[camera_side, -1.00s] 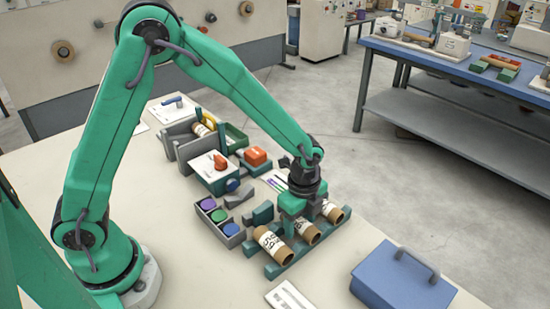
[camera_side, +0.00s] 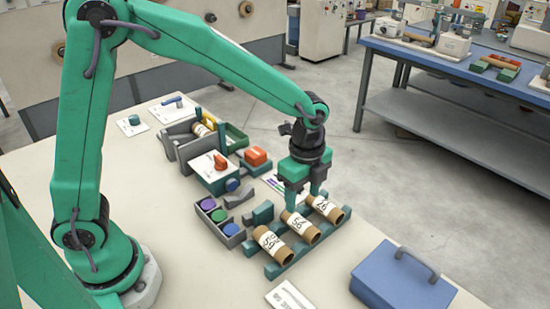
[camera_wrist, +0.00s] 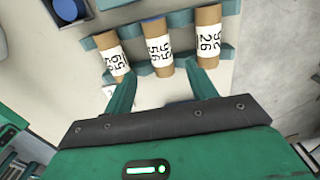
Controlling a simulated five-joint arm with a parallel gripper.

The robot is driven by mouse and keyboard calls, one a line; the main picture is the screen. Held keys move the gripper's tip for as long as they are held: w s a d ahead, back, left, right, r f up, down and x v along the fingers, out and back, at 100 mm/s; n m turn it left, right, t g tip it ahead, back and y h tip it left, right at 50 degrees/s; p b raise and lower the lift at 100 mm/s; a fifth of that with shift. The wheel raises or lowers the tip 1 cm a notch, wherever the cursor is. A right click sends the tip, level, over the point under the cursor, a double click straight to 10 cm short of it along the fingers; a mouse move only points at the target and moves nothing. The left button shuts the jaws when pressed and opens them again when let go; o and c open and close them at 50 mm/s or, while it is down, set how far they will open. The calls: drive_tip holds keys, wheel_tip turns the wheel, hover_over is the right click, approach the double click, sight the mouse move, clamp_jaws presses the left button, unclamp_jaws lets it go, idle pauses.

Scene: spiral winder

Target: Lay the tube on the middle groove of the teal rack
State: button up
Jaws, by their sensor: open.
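The teal rack (camera_side: 275,270) holds three brown cardboard tubes side by side, each with a white numbered label. The middle tube (camera_side: 301,227) lies in the middle groove; it also shows in the wrist view (camera_wrist: 159,48). One tube (camera_side: 273,244) lies in the groove on its left and another (camera_side: 325,208) in the groove on its right. My gripper (camera_side: 305,193) is open and empty, above the rack just behind the middle tube. In the wrist view its two teal fingers (camera_wrist: 163,88) stand apart on either side of the middle tube's line, clear of it.
A blue case (camera_side: 402,277) with a handle stands right of the rack. A grey tray (camera_side: 220,223) of coloured spools and a winder box (camera_side: 213,174) with an orange knob stand to the left. A white card (camera_side: 290,297) lies in front.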

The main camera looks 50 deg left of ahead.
drive_tip(key=shift+r, duration=2.15)
drive_tip(key=shift+r, duration=0.1)
drive_tip(key=s+a+r+n+t, duration=0.2)
drive_tip(key=s+a+r+n, duration=0.2)
drive_tip(key=s+a+n, duration=0.3)
drive_tip(key=s+a+r+n+t, duration=0.3)
drive_tip(key=s+a+r+n, duration=0.2)
drive_tip(key=s+a+n, duration=0.2)
drive_tip(key=s+n, duration=0.2)
drive_tip(key=n, duration=0.2)
drive_tip(key=shift+s+a+t, duration=0.25)
drive_tip(key=shift+s+t, duration=0.05)
